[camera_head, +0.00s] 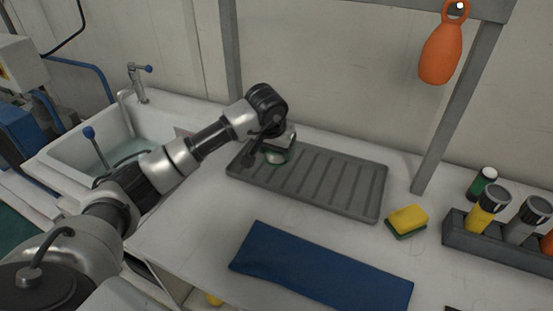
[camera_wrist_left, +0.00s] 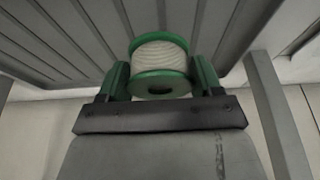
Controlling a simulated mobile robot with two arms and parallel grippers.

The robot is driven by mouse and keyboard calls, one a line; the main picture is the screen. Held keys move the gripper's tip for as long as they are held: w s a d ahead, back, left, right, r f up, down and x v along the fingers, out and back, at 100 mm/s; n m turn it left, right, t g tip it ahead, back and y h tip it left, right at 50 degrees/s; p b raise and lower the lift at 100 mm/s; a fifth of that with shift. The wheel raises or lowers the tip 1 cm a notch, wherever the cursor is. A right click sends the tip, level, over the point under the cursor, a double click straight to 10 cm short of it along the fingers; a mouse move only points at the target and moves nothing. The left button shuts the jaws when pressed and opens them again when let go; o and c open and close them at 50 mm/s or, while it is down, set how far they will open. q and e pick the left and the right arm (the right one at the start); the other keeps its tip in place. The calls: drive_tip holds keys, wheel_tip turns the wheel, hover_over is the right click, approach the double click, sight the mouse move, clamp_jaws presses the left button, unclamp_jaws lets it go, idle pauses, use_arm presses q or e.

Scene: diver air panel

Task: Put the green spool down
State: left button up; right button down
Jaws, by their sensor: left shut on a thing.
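The green spool (camera_wrist_left: 160,55), with pale line wound between green flanges, sits between the fingers of my left gripper (camera_wrist_left: 160,78) in the left wrist view. The gripper is shut on it. In the head view the spool (camera_head: 275,157) shows small at the left end of the grey ribbed drain tray (camera_head: 345,184). My left gripper (camera_head: 272,150) is over that end of the tray, partly hiding the spool. I cannot tell whether the spool touches the tray. My right gripper is not in view.
A sink (camera_head: 80,150) with a tap is at the left. A blue cloth (camera_head: 320,268) lies in front of the tray. A yellow and green sponge (camera_head: 406,221) and a dark rack (camera_head: 500,240) of bottles are to the right. An orange float (camera_head: 442,52) hangs above.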

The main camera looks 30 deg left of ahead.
sight(276, 162)
use_arm(q)
wheel_tip(276, 162, down, 3)
drive_tip(key=shift+f+p, duration=0.1)
drive_tip(key=shift+p, duration=0.2)
drive_tip(key=shift+a+f, duration=0.1)
drive_tip(key=shift+f, duration=0.4)
drive_tip(key=o, duration=1)
